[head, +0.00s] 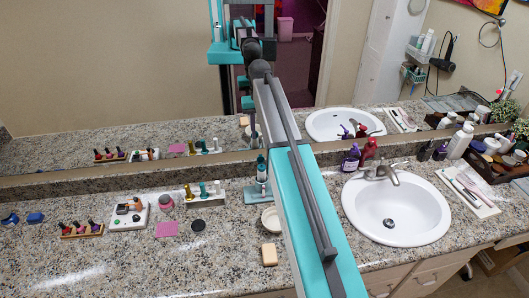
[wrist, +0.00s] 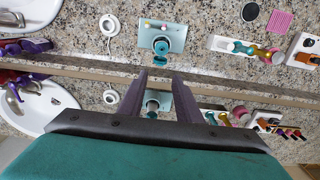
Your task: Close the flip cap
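A teal stand (head: 257,193) with an upright teal bottle-like part (head: 262,168) stands on the counter against the mirror, just left of my arm. In the wrist view the stand (wrist: 172,31) shows from above, with a round grey and teal cap area at its mirror-side edge and small pink and yellow dots. A teal flap there seems to stick out toward the mirror, but I cannot tell the cap's exact angle. My gripper (wrist: 161,78) is open and empty, with two dark fingers apart. The stand's reflection shows between them. I cannot make out the gripper in the head view.
The white sink (head: 397,210) with its faucet is right of my arm. A cream round dish (head: 271,219) and soap bar (head: 269,254) lie near the stand. A white holder (head: 206,195) and dark disc (head: 198,226) are to the left. The mirror rises behind the counter.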

